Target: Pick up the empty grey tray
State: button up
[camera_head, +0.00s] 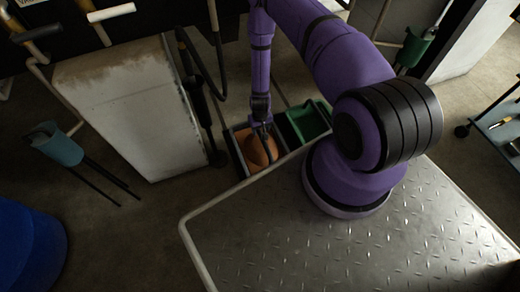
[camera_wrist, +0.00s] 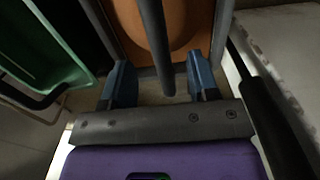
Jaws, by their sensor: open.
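A grey-rimmed tray (camera_head: 237,158) stands on the floor just beyond the metal platform. An orange piece (camera_head: 256,151) with a rounded hollow fills its inside; I cannot tell whether it is a lining or a separate thing. In the wrist view the tray's grey wall (camera_wrist: 222,32) and the orange piece (camera_wrist: 188,14) show ahead of my gripper. My gripper (camera_wrist: 160,82) is open, with its blue fingers on either side of a grey bar (camera_wrist: 155,40), which looks like a handle. Contact cannot be told. In the head view my gripper (camera_head: 264,137) points down over the tray.
A green bin (camera_head: 305,122) stands directly right of the tray; it also shows in the wrist view (camera_wrist: 45,50). A worn white cabinet (camera_head: 130,105) and dark pipes are close on the left. The platform's pale rail (camera_head: 215,203) lies in front. A blue drum (camera_head: 28,250) is at lower left.

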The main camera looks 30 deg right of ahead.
jog(key=shift+d+f, duration=0.1)
jog(key=shift+f, duration=3.95)
jog(key=shift+c, duration=0.3)
jog(key=shift+s, duration=0.1)
grip_shut()
